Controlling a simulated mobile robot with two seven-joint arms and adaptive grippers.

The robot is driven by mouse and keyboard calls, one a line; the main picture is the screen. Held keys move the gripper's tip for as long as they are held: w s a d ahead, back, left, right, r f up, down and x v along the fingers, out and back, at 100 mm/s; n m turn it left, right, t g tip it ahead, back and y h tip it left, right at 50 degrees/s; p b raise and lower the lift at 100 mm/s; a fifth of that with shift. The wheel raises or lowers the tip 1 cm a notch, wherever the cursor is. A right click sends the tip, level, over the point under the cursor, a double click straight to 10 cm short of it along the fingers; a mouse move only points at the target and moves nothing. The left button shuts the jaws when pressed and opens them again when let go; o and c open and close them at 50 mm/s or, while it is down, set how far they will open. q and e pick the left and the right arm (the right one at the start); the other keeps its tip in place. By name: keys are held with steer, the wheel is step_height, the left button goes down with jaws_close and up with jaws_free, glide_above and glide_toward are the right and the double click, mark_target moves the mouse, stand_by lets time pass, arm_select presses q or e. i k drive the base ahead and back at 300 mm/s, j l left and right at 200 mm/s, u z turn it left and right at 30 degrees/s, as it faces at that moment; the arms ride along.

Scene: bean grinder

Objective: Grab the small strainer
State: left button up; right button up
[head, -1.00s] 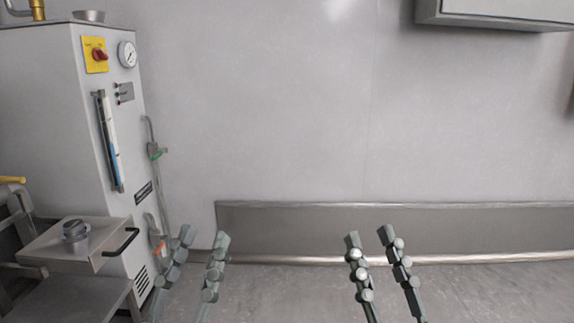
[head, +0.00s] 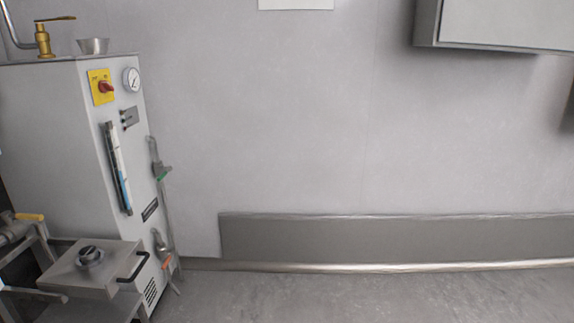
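A small metal cup-shaped vessel (head: 93,46) stands on top of the tall white machine (head: 60,150) at the left, near its back edge. It may be the small strainer, but it is too small in the view to tell whether it has holes. Nothing touches it. Neither of my grippers is in view.
A brass valve (head: 43,38) rises left of the vessel. A metal box with a round knob and black handle (head: 133,268) juts out low at the front. A wall cabinet (head: 505,25) hangs at upper right. The floor (head: 400,295) at right is clear.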

mark_target(91, 259)
steer(key=k+j+u, duration=0.1)
steer(key=j+u, duration=0.65)
steer(key=u, duration=0.2)
steer(key=i+l, duration=0.15)
steer(key=l, duration=0.25)
steer(key=i+l+u, duration=0.1)
steer(key=l, duration=0.25)
steer(key=i+l, duration=0.15)
steer(key=l, duration=0.25)
